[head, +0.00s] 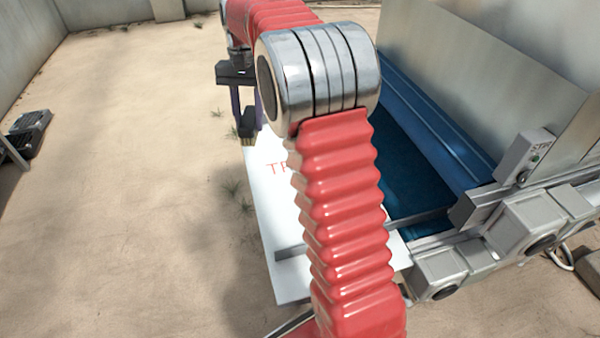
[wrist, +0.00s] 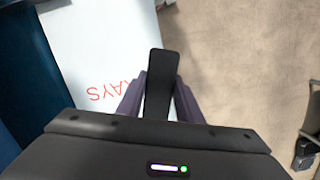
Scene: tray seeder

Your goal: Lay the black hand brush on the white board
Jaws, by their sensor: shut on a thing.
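My gripper (wrist: 158,100) is shut on the black hand brush (wrist: 161,72), which shows between its two purple fingers in the wrist view. In the head view my gripper (head: 243,112) hangs at the far left edge of the white board, with the brush's black body and pale bristles (head: 247,141) below it. The white board (head: 262,190) has red lettering, partly hidden by my arm. In the wrist view the board (wrist: 105,45) lies to the left of and under the brush. I cannot tell whether the brush touches the board.
A blue belt bed (head: 410,165) with metal side rails runs along the board's right side. A grey box marked STOP (head: 524,157) sits on the machine.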

